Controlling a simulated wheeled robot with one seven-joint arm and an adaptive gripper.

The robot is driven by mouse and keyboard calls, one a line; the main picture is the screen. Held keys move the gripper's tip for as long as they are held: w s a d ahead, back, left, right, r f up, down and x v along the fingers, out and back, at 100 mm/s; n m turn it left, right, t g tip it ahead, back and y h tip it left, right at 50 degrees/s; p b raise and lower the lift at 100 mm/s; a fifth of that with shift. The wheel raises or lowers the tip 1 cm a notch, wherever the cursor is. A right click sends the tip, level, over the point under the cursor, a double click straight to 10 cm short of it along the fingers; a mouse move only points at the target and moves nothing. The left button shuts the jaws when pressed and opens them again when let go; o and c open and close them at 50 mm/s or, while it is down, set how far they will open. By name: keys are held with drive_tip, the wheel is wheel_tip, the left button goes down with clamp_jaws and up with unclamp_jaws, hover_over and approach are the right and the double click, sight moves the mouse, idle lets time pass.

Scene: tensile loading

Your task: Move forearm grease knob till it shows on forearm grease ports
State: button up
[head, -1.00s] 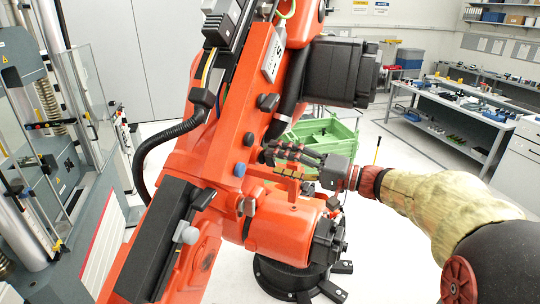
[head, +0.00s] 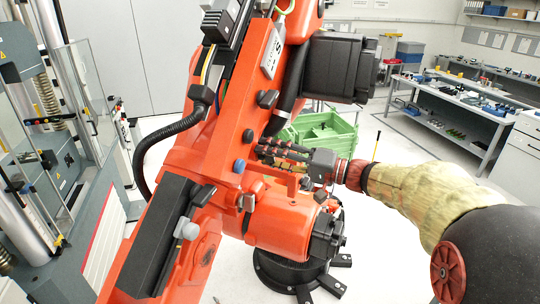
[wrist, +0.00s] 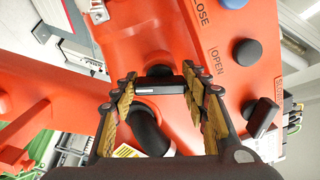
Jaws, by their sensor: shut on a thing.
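A large orange machine arm (head: 215,140) fills the middle of the head view and carries several black, blue and grey knobs. In the wrist view a black bar-shaped knob (wrist: 160,88) spans the space between the finger pads of my gripper (wrist: 160,82), and both fingers are against its ends. I cannot read a label that tells whether it is the forearm grease knob, and no forearm grease ports label is readable. In the head view my gripper (head: 262,149) reaches the orange arm from the right; its fingers hide the held knob.
A green crate (head: 325,132) stands behind my gripper. A glass-fronted test machine (head: 60,150) is at left.

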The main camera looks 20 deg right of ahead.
drive_tip(key=c, duration=0.5)
drive_tip(key=shift+f+m, duration=0.1)
drive_tip(key=shift+m, duration=0.2)
drive_tip(key=shift+m+b, duration=0.9)
drive_tip(key=shift+m, duration=0.1)
drive_tip(key=m+b, duration=0.1)
drive_tip(key=m, duration=0.2)
drive_tip(key=shift+m, duration=0.3)
drive_tip(key=m, duration=0.4)
drive_tip(key=shift+m+p, duration=1.1)
drive_tip(key=shift+m, duration=1.4)
